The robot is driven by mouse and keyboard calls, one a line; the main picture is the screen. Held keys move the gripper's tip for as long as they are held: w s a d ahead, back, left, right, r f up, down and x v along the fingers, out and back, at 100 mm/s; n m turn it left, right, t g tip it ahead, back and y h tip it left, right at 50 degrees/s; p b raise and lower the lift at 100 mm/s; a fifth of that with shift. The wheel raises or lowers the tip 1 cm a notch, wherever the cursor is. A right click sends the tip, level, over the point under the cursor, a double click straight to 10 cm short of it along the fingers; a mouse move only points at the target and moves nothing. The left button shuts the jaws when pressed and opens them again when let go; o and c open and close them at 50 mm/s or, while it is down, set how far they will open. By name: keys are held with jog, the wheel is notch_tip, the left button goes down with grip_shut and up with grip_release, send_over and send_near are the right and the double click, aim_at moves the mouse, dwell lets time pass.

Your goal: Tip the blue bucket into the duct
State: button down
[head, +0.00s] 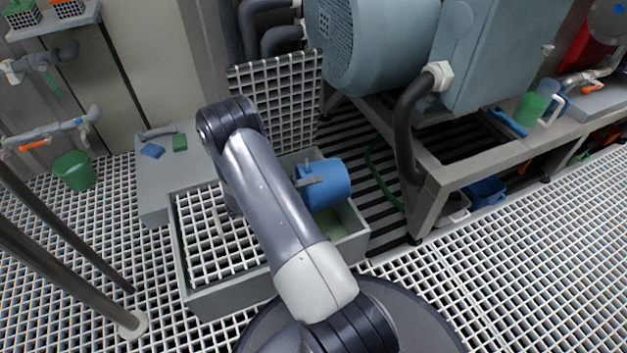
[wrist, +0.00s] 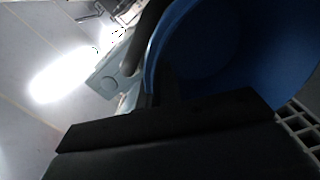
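The blue bucket (head: 333,186) is held above the uncovered right part of a grey trough-like duct (head: 228,297). It looks tilted well over to its side. My gripper (head: 313,181) is at the bucket's left side, and its fingers appear closed on the bucket's wall. In the wrist view the bucket (wrist: 222,45) fills the upper right, with a dark finger (wrist: 168,88) against its edge. Pale green shows inside the duct opening below the bucket. I cannot see what is in the bucket.
A white grating (head: 215,240) covers the duct's left part, and another grating panel (head: 280,95) leans upright behind. A large blue-grey machine (head: 385,40) on a metal frame stands close at the right. A green bucket (head: 75,171) stands at the left. Grated floor is clear at lower right.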

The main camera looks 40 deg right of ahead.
jog(key=shift+w+a+g+h, duration=0.15)
jog(key=shift+w+a+h, duration=0.05)
jog(key=shift+a+h, duration=0.3)
jog(key=shift+w+a+g+h, duration=0.2)
jog(key=shift+a+h, duration=0.2)
jog(key=shift+a, duration=0.2)
jog(key=shift+w+a+f+h, duration=0.1)
jog(key=shift+w+a+h, duration=0.1)
jog(key=shift+a+h, duration=0.35)
jog(key=shift+w+a+h, duration=0.15)
jog(key=shift+a+h, duration=0.3)
jog(key=shift+a, duration=0.1)
dwell(1.6)
